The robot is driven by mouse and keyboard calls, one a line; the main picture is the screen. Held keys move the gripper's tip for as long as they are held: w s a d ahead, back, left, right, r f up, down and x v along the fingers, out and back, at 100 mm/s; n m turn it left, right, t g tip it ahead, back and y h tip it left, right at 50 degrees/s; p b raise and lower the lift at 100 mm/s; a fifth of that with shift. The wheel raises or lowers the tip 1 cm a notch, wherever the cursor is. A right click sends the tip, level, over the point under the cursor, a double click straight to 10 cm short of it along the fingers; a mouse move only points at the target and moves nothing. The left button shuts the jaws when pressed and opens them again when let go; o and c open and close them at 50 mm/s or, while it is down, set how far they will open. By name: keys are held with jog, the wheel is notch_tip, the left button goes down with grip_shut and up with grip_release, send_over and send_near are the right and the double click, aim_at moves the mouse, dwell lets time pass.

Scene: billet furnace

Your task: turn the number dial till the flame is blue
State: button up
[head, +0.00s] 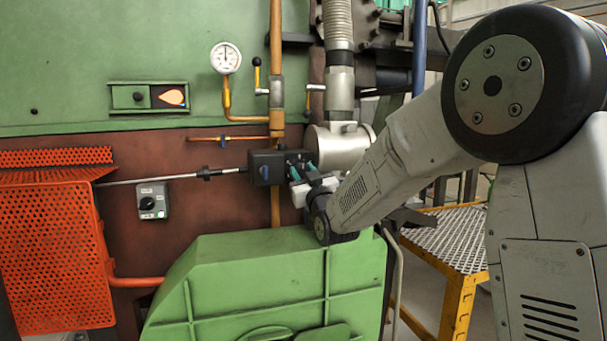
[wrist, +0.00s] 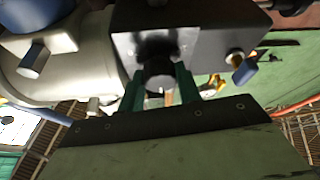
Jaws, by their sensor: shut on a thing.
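My gripper (head: 300,170) is at the right side of a small black control box (head: 264,165) on the gas pipe. In the wrist view my gripper (wrist: 160,88) has its teal fingers on either side of a round dark dial (wrist: 158,76) on the box, shut on it. The dial's numbers cannot be read, and in the head view my gripper hides most of it. The flame (head: 173,97) behind the small window in the green furnace wall is orange.
A white gauge (head: 225,58), a grey switch box (head: 152,203) and an orange mesh guard (head: 55,245) are to the left. A green casing (head: 270,280) stands below my gripper. A yellow-framed step (head: 455,240) is at right.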

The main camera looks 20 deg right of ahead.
jog(key=m+h, duration=0.2)
jog(key=m, duration=0.2)
jog(key=shift+a, duration=0.15)
jog(key=shift+m+g+h, duration=0.2)
jog(key=shift+m+h, duration=0.65)
jog(key=shift+m, duration=0.75)
jog(key=shift+m+g+h, duration=0.2)
jog(key=shift+m+h, duration=0.65)
jog(key=shift+m, duration=0.75)
jog(key=o, duration=1)
jog(key=shift+s, duration=0.15)
jog(key=v, duration=0.7)
jog(key=shift+s+a+f, duration=0.15)
jog(key=shift+s+a, duration=0.05)
jog(key=shift+s, duration=0.05)
